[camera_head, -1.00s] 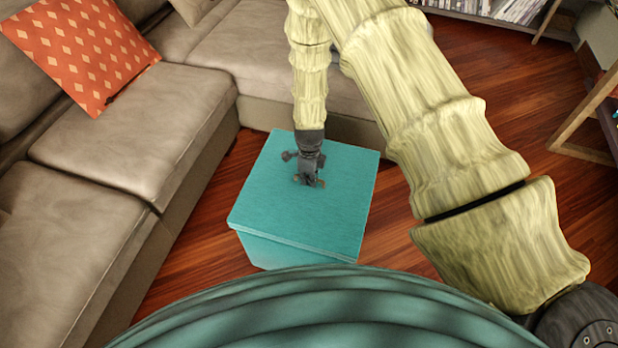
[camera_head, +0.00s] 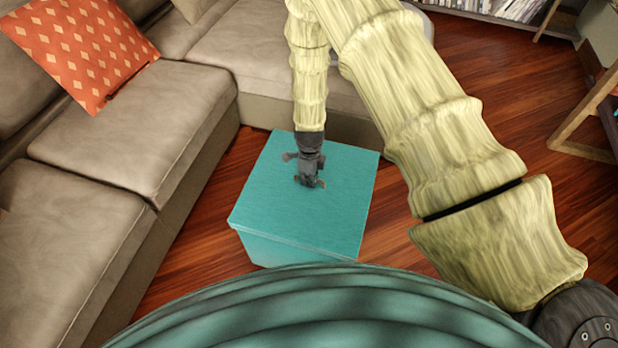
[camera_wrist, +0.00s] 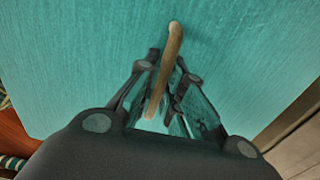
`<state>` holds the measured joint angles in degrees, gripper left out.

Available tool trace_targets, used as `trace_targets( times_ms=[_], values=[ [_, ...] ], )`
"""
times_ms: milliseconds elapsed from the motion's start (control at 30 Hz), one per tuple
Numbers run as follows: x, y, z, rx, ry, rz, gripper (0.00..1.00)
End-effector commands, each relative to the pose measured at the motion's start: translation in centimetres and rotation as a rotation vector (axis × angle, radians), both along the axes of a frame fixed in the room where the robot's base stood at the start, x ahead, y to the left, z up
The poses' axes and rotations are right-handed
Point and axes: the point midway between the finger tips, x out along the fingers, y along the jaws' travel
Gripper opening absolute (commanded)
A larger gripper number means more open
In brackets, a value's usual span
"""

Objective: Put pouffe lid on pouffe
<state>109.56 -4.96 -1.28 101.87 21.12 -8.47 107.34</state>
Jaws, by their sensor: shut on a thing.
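The teal pouffe lid (camera_head: 335,195) lies on top of the teal pouffe (camera_head: 285,249) in the head view, with its edges close to flush with the box below. My gripper (camera_head: 309,184) is at the middle of the lid, pointing down. In the wrist view, a tan curved handle (camera_wrist: 174,48) rises from the lid's teal surface (camera_wrist: 80,70), and my gripper (camera_wrist: 168,113) is shut on it. The far side of the pouffe is hidden, and my body covers part of the near lower side.
A beige sofa (camera_head: 130,120) wraps around the left and back of the pouffe, with an orange patterned cushion (camera_head: 80,48) on it. Wooden floor (camera_head: 500,90) is open to the right. A wooden-legged piece of furniture (camera_head: 583,110) stands at the right edge.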

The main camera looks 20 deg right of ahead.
Motion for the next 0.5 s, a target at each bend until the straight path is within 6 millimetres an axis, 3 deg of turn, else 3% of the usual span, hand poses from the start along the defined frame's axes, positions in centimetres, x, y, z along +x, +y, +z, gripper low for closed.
trace_targets(
  times_ms=[267,300,400,500],
  values=[
    [0.11,0.00,0.06,0.000,-0.001,0.000,0.00],
    [0.11,0.00,0.06,0.000,-0.002,0.000,0.17],
    [0.09,0.00,0.05,0.000,-0.001,0.000,0.35],
    [0.07,0.00,0.02,0.000,-0.001,0.000,0.35]
  ],
)
